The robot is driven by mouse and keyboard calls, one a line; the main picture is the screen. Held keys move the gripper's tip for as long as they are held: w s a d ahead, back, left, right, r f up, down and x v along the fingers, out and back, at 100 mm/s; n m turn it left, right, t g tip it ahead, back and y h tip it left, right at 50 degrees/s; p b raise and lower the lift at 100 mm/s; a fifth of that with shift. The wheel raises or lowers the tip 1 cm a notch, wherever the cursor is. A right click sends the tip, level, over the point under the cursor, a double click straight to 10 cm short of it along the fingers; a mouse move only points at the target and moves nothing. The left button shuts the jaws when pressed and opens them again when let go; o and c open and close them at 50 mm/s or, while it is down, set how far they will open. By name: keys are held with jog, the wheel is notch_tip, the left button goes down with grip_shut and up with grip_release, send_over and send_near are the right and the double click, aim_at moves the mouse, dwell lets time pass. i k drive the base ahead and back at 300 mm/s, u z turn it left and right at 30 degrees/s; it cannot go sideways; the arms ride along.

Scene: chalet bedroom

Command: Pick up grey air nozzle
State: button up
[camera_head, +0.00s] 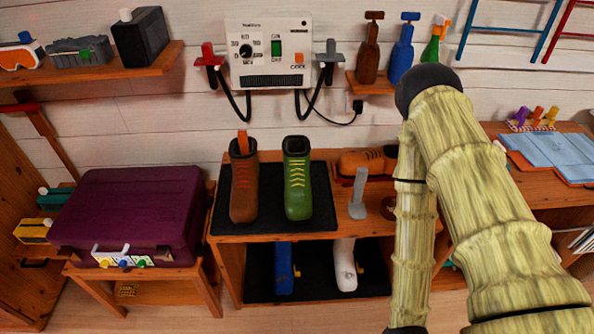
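A grey air nozzle (328,62) hangs at the right side of a white wall box (268,50) with a dial and switches. A dark hose (313,100) hangs below it. A matching red nozzle (209,64) hangs at the left side of the box. My arm comes in from the lower right, bends at a dark joint at the top, and runs down out of the bottom edge. My gripper is out of view, so its state and hold do not show.
A brown boot (243,185) and a green boot (298,182) stand on a bench mat below the box. A grey upright piece (358,195) stands beside them. Bottles (401,50) line a shelf to the nozzle's right. A purple case (130,210) sits at left.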

aim_at(330, 57)
jog(key=z, duration=1.95)
jog(key=i, duration=1.65)
jog(key=u, duration=2.6)
